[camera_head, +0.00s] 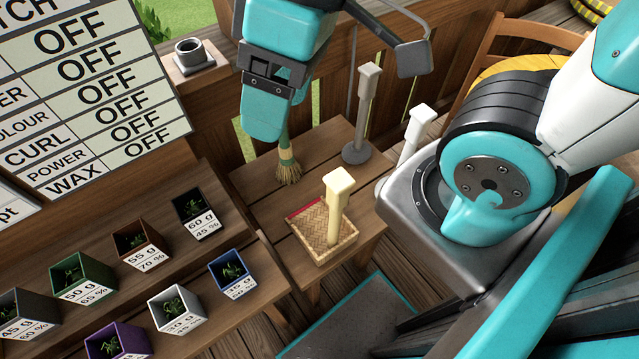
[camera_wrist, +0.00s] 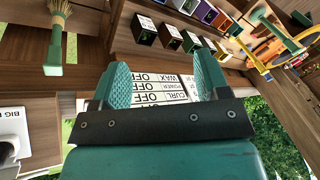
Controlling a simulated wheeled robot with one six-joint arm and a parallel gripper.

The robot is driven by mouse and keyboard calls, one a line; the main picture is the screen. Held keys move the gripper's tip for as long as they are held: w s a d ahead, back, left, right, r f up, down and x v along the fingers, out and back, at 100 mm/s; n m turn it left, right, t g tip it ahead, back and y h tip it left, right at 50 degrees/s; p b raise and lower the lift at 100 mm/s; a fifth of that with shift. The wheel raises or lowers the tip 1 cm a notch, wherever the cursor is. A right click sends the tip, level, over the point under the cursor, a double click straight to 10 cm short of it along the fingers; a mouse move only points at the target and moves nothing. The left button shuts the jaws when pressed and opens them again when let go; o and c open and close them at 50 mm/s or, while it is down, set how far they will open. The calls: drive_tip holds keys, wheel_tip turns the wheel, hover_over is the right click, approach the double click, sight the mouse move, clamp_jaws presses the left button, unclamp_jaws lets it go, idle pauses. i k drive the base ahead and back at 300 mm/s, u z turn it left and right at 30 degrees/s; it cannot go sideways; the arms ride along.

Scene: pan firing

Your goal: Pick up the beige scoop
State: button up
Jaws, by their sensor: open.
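The beige scoop (camera_head: 338,205) has a pale cream handle that stands upright with its lower end at a woven basket-like tray (camera_head: 318,254). I cannot tell whether the two are one piece. They are on a small wooden table, right of and nearer than my gripper in the head view. My gripper (camera_head: 265,125) hangs above the back left of that table, beside a small broom (camera_head: 288,168), apart from the scoop. In the wrist view my gripper (camera_wrist: 163,85) shows two teal fingers spread apart with nothing between them. The scoop is not seen there.
A grey-handled tool (camera_head: 365,110) on a round base and a white-handled tool (camera_head: 415,135) stand behind the scoop. Several labelled plant boxes (camera_head: 178,308) sit on the left shelves. A lettered board (camera_head: 90,90) is at upper left. A grey cup (camera_head: 190,52) stands behind.

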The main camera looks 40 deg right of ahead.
sight(321, 226)
drive_tip(key=k, duration=1.65)
drive_tip(key=u, duration=0.75)
drive_tip(key=i, duration=1.1)
drive_tip(key=z, duration=3.35)
